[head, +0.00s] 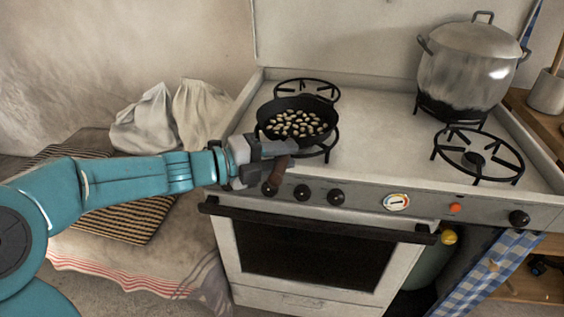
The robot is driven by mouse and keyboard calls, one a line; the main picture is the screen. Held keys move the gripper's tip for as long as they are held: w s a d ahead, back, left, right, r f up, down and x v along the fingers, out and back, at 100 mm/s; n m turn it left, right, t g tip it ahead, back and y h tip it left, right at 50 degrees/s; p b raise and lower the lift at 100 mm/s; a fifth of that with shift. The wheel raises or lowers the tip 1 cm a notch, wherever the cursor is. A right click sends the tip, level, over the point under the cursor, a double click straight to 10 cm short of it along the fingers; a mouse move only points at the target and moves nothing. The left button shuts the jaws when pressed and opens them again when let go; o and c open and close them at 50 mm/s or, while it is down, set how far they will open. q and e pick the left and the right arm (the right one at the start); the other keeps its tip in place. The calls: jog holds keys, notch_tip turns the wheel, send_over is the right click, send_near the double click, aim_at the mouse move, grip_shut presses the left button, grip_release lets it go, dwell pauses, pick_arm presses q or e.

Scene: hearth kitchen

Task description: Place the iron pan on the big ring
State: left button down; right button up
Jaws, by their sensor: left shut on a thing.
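The black iron pan (297,108) holds several pale, roundish pieces and sits over the front left ring (328,153) of the white stove. It hides most of that ring, and I cannot tell whether it rests on it or hovers just above. My left gripper (279,151) is shut on the pan's brown handle (275,176) at the stove's front left edge. The front right ring (480,158) is bare and looks wide. The back left ring (307,88) is partly hidden behind the pan. My right gripper is not in view.
A large lidded metal pot (467,68) stands on the back right ring. The middle of the stovetop (385,125) is clear. Knobs (304,193) line the front panel above the oven handle (320,221). White cloth sacks (150,122) stand at the left.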

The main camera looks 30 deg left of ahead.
pick_arm(q)
jog(key=shift+s+r, duration=0.1)
jog(key=c, duration=0.8)
grip_release()
jog(key=shift+f, duration=0.2)
jog(key=shift+c, duration=0.2)
jog(key=shift+s+a+r, duration=0.15)
jog(key=p+v, duration=0.1)
jog(key=v, duration=1)
jog(key=shift+s, duration=0.25)
jog(key=shift+a, duration=0.1)
